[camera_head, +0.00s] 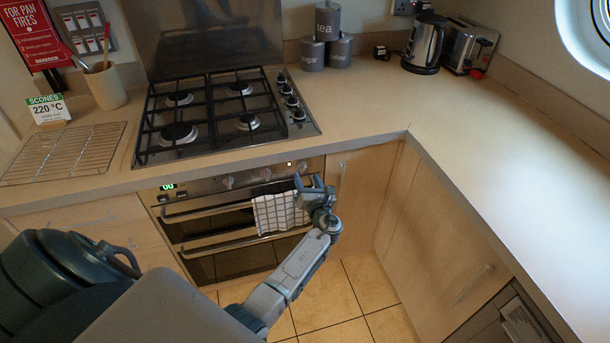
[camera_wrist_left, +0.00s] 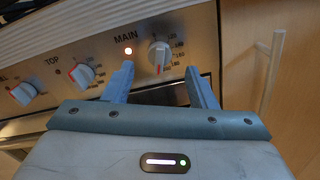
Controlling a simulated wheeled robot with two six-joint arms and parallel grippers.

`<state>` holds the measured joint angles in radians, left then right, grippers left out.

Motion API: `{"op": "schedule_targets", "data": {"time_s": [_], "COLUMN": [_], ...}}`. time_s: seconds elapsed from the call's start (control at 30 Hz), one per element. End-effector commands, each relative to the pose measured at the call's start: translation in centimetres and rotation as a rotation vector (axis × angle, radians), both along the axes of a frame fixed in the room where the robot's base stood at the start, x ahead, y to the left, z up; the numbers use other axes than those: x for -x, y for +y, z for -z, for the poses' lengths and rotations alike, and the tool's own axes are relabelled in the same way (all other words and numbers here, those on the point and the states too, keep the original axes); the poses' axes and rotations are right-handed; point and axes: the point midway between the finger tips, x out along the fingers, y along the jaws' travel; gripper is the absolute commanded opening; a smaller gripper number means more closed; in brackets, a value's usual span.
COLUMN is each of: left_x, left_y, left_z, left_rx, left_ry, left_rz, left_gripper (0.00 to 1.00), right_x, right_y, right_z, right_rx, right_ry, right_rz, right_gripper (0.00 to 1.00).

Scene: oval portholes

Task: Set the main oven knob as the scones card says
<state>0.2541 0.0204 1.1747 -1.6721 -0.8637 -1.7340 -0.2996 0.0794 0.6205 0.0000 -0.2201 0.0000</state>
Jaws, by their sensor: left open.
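The scones card (camera_head: 48,108) stands at the left of the counter and reads 220 °C. The main oven knob (camera_wrist_left: 158,55) is a pale round knob beside the word MAIN, with a number scale around its right side and a red mark near its bottom. I cannot read its exact setting. My left gripper (camera_wrist_left: 160,68) is open, its two fingers pointing at the panel on either side of the main knob, apart from it as far as I can tell. In the head view the left gripper (camera_head: 308,183) is in front of the oven panel's right end. My right gripper is out of view.
A lit lamp (camera_wrist_left: 128,51) sits left of the main knob, then the TOP knob (camera_wrist_left: 83,75) and another knob (camera_wrist_left: 25,93). A checked towel (camera_head: 278,212) hangs on the oven handle. The counter edge overhangs above the panel. A cupboard handle (camera_wrist_left: 272,65) is at right.

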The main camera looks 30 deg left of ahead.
Motion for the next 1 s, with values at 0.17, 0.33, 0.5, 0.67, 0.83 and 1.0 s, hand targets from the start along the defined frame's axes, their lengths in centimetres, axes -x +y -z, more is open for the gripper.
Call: {"op": "schedule_targets", "data": {"time_s": [0.17, 0.33, 0.5, 0.67, 0.83, 1.0], "left_x": [2.5, 4.0, 4.6, 4.7, 4.6, 4.7], "left_y": [-2.9, -4.7, -5.4, -5.4, -5.4, -5.4], "left_z": [0.3, 0.2, 0.1, 0.0, 0.0, 0.2], "left_rx": [0.003, 0.003, 0.000, 0.000, 0.000, 0.004], "left_ry": [-0.001, 0.000, 0.000, 0.001, 0.000, 0.001], "left_rz": [-0.001, -0.001, -0.001, -0.001, -0.001, 0.000], "left_gripper": [0.52, 0.52, 0.52, 0.52, 0.52, 0.52], "right_x": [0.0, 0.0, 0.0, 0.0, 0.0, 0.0], "right_y": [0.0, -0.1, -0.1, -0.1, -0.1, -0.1], "right_z": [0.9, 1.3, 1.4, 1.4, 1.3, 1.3], "right_rx": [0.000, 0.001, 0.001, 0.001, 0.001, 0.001], "right_ry": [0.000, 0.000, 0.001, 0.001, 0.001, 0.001], "right_rz": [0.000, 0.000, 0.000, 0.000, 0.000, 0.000], "right_gripper": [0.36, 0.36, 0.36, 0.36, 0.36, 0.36]}}
